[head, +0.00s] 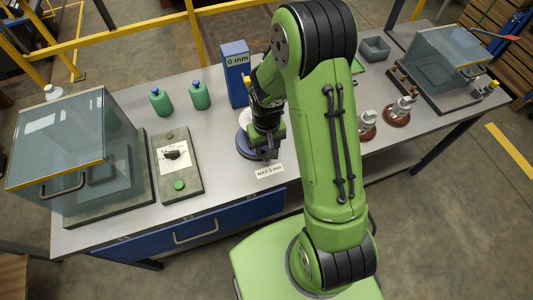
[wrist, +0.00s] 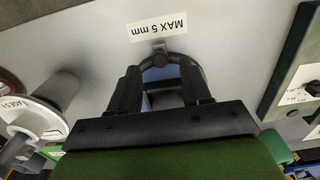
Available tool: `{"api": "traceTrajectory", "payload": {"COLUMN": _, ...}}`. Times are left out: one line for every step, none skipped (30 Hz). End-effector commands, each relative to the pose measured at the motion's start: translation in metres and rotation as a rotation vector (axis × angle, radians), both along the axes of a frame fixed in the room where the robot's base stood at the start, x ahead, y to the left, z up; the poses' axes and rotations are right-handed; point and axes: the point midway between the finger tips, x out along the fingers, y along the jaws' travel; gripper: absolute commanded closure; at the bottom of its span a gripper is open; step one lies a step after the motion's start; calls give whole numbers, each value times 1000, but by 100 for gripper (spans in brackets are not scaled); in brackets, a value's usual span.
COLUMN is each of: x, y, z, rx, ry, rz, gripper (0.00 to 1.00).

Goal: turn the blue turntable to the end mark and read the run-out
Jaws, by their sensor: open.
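The blue turntable (head: 247,150) sits on the grey bench, partly hidden behind my arm and gripper. A pale part shows above it. My gripper (head: 270,154) points down over its front right edge. In the wrist view my gripper (wrist: 159,75) has its two dark fingers apart, with part of the turntable (wrist: 160,73) between and beyond them. A small grey knob (wrist: 160,58) stands at its rim; I cannot tell whether a finger touches it. The blue readout box (head: 236,75) behind shows "0 mm". A label (head: 269,172) in front reads "MAX 5 mm". The end mark cannot be made out.
A glass-covered case (head: 75,150) and a panel with a green button (head: 179,184) stand at left. Two green bottles (head: 161,101) stand behind.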

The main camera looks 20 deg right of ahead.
Motion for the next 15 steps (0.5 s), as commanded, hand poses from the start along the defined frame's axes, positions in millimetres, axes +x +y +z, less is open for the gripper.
{"api": "traceTrajectory", "payload": {"x": -1, "y": 0, "z": -12, "rx": 1, "ry": 4, "rz": 1, "gripper": 52}}
{"api": "traceTrajectory", "payload": {"x": -1, "y": 0, "z": -17, "rx": 1, "ry": 4, "rz": 1, "gripper": 52}}
{"api": "traceTrajectory", "payload": {"x": -1, "y": 0, "z": -23, "rx": 1, "ry": 3, "rz": 1, "gripper": 52}}
{"api": "traceTrajectory", "payload": {"x": -1, "y": 0, "z": -26, "rx": 1, "ry": 3, "rz": 1, "gripper": 52}}
{"api": "traceTrajectory", "payload": {"x": -1, "y": 0, "z": -29, "rx": 1, "ry": 2, "rz": 1, "gripper": 52}}
{"api": "traceTrajectory", "payload": {"x": 0, "y": 0, "z": -31, "rx": 1, "ry": 1, "rz": 1, "gripper": 52}}
{"api": "traceTrajectory", "payload": {"x": 0, "y": 0, "z": -33, "rx": 1, "ry": 0, "rz": 1, "gripper": 52}}
{"api": "traceTrajectory", "payload": {"x": 0, "y": 0, "z": -33, "rx": 1, "ry": 0, "rz": 1, "gripper": 52}}
{"api": "traceTrajectory", "payload": {"x": 0, "y": 0, "z": -34, "rx": 0, "ry": -1, "rz": 1, "gripper": 52}}
{"api": "traceTrajectory", "payload": {"x": 0, "y": 0, "z": -34, "rx": 0, "ry": -1, "rz": 1, "gripper": 52}}
{"api": "traceTrajectory", "payload": {"x": 0, "y": 0, "z": -33, "rx": 0, "ry": -1, "rz": 1, "gripper": 52}}
{"api": "traceTrajectory", "payload": {"x": 0, "y": 0, "z": -33, "rx": 0, "ry": -1, "rz": 1, "gripper": 52}}
{"api": "traceTrajectory", "payload": {"x": 0, "y": 0, "z": -33, "rx": 0, "ry": -1, "rz": 1, "gripper": 52}}
{"api": "traceTrajectory", "payload": {"x": 0, "y": 0, "z": -33, "rx": 0, "ry": -1, "rz": 1, "gripper": 52}}
{"api": "traceTrajectory", "payload": {"x": 0, "y": 0, "z": -33, "rx": 0, "ry": -1, "rz": 1, "gripper": 55}}
